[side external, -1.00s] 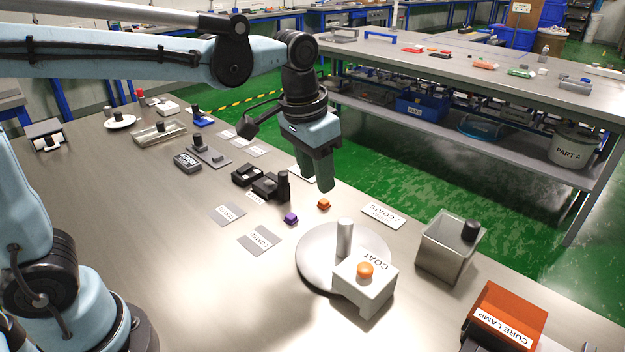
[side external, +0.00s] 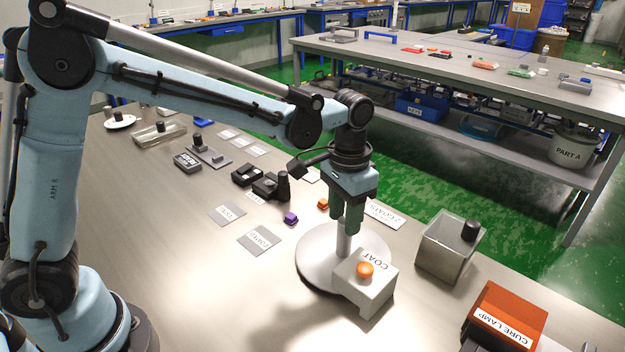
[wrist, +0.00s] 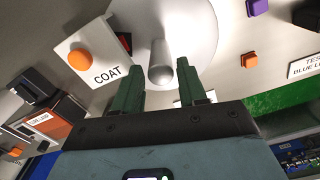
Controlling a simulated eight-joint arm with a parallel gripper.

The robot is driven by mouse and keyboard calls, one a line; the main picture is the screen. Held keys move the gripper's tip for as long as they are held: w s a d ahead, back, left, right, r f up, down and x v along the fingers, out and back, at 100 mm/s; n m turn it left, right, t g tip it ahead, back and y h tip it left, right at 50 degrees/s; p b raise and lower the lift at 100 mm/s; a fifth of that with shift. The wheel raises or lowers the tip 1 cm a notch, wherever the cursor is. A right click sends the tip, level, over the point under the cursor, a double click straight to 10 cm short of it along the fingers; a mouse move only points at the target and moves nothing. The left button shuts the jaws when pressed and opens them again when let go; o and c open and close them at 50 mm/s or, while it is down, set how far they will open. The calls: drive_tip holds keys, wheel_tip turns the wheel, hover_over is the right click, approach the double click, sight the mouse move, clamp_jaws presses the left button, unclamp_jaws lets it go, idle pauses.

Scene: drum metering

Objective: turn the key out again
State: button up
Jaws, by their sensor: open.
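I cannot pick out a part that is clearly a key. A round pale plate (side external: 312,262) carries an upright grey post (side external: 344,246); the post also shows in the wrist view (wrist: 160,68). A white box marked COAT (side external: 365,291) with an orange button stands at the plate's front edge. My gripper (side external: 347,226) is open and empty, pointing down at the top of the post. In the wrist view the post's rounded end appears between the two green fingertips. The fingers hide the post's top in the side view; I cannot tell whether they surround it or hover above.
A metal bin (side external: 445,250) with a black knob and an orange CURE LAMP box (side external: 505,318) stand to the right. Grey labelled cards (side external: 260,240) lie on clear bench.

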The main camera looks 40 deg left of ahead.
sight(343, 232)
drive_tip(key=shift+f, duration=2.35)
drive_tip(key=shift+c, duration=0.4)
clamp_jaws()
